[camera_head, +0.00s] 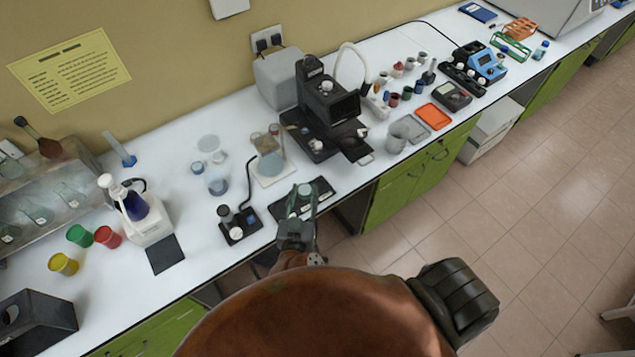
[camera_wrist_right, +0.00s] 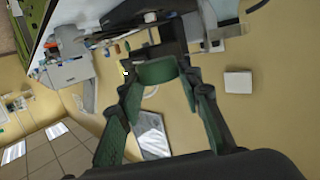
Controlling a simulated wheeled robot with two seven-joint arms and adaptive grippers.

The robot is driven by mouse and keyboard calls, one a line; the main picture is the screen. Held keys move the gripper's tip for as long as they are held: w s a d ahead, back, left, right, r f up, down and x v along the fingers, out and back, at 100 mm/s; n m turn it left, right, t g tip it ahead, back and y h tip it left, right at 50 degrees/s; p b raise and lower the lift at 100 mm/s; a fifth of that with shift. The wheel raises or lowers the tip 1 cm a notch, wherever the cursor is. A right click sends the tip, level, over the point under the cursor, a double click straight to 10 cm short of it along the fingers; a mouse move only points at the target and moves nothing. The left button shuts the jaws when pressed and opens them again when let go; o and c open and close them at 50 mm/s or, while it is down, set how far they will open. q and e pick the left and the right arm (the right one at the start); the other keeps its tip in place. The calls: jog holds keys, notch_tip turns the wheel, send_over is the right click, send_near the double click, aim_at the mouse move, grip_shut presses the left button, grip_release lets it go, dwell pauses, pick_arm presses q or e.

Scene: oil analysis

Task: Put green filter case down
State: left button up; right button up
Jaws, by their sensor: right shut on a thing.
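My right gripper (camera_head: 300,204) reaches over the front edge of the white bench, above a black mat (camera_head: 323,184). In the right wrist view, its two fingers (camera_wrist_right: 160,95) are shut on the green filter case (camera_wrist_right: 158,72), a rounded green piece held between the tips. In the head view the case is small and partly hidden by the fingers. I cannot tell whether it touches the mat. My left gripper is not in view.
A glass beaker on a white plate (camera_head: 286,174) stands just behind the mat. A small black device (camera_head: 238,226) is to the left. A black microscope-like instrument (camera_head: 327,101) stands behind right. Red (camera_head: 108,237), green (camera_head: 79,236) and yellow (camera_head: 63,264) cups stand at left.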

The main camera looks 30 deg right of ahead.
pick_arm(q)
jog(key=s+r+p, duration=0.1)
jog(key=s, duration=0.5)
pick_arm(e)
jog(key=shift+s+a+f+n+t+y, duration=0.25)
jog(key=shift+s+n+y, duration=0.15)
jog(key=shift+s+y, duration=0.15)
jog(key=shift+s+a+f+n+t+y, duration=0.15)
jog(key=shift+s+f+n+t+y, duration=0.1)
jog(key=shift+s+n+y, duration=0.25)
jog(key=b, duration=0.2)
send_over(318, 188)
jog(key=v, duration=0.3)
jog(key=f, duration=0.9)
jog(key=shift+w+f, duration=0.15)
jog(key=shift+w, duration=0.1)
jog(key=shift+w+f, duration=0.1)
jog(key=shift+f, duration=0.1)
jog(key=shift+w+d+f, duration=0.15)
jog(key=shift+d+f, duration=0.05)
jog(key=shift+f, duration=0.05)
notch_tip(318, 188, down, 3)
jog(key=shift+w+d+f+b, duration=0.15)
jog(key=shift+f+b, duration=0.05)
jog(key=shift+b, duration=0.4)
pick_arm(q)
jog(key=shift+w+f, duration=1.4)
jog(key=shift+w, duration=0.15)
